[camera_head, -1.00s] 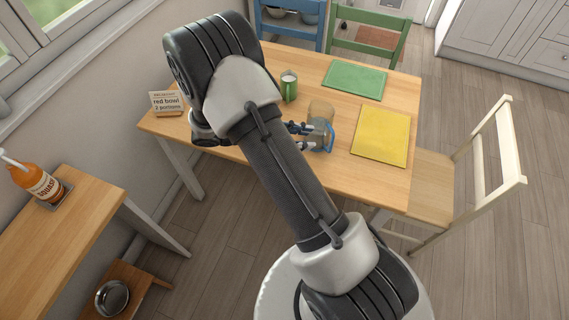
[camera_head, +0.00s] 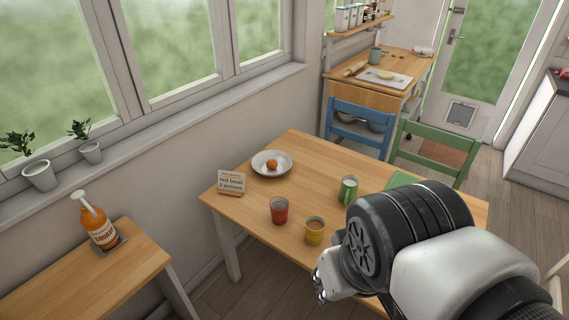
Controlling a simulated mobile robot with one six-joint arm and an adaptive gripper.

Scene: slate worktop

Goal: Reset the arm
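My arm fills the lower right of the head view. What looks like part of my gripper (camera_head: 322,287) shows at the near edge of the table, below the yellow cup (camera_head: 314,231). It is small and mostly hidden by my arm, so I cannot tell whether its fingers are open or shut, or whether it holds anything. The wooden table (camera_head: 330,180) stands behind and left of my arm.
A red cup (camera_head: 279,210), a green mug (camera_head: 348,189), a white plate (camera_head: 272,163) with an orange ball-like item (camera_head: 271,164), and a sign (camera_head: 231,182) stand on the table. A side table (camera_head: 90,275) holds an orange pump bottle (camera_head: 100,228). Blue (camera_head: 360,125) and green (camera_head: 435,150) chairs stand behind.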

